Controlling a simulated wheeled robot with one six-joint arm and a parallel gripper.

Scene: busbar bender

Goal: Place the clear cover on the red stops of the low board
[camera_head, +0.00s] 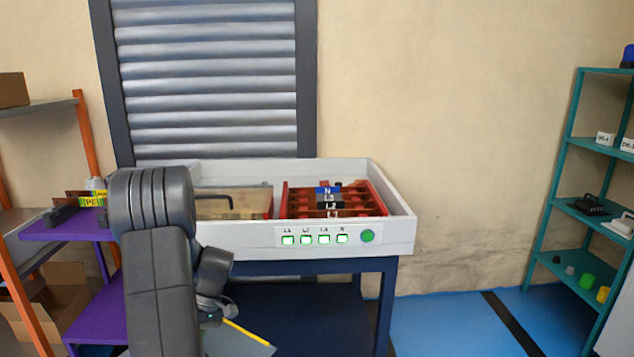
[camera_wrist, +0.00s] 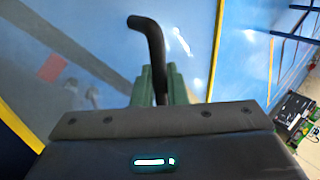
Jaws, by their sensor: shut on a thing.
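My gripper (camera_wrist: 163,85) is shut on the black bent handle (camera_wrist: 150,42) of a clear cover (camera_wrist: 90,30) with yellow edges. In the head view the cover (camera_head: 238,342) shows low, in front of the table, tilted, with one yellow edge; my arm hides the rest of it and the fingertips. The low board is a white tray (camera_head: 345,243) on a blue table. Its right bay holds a red frame (camera_head: 377,205) with copper-brown bars and labels including N; no cover shows over it. Its left bay has a clear panel with a black handle (camera_head: 215,197), partly hidden by my arm.
A purple stand (camera_head: 62,230) with small labelled parts is at left, beside an orange-posted shelf (camera_head: 90,140). A teal shelf (camera_head: 560,160) is at far right. The blue floor (camera_head: 450,325) right of the table is clear. The tray front has lit green indicators.

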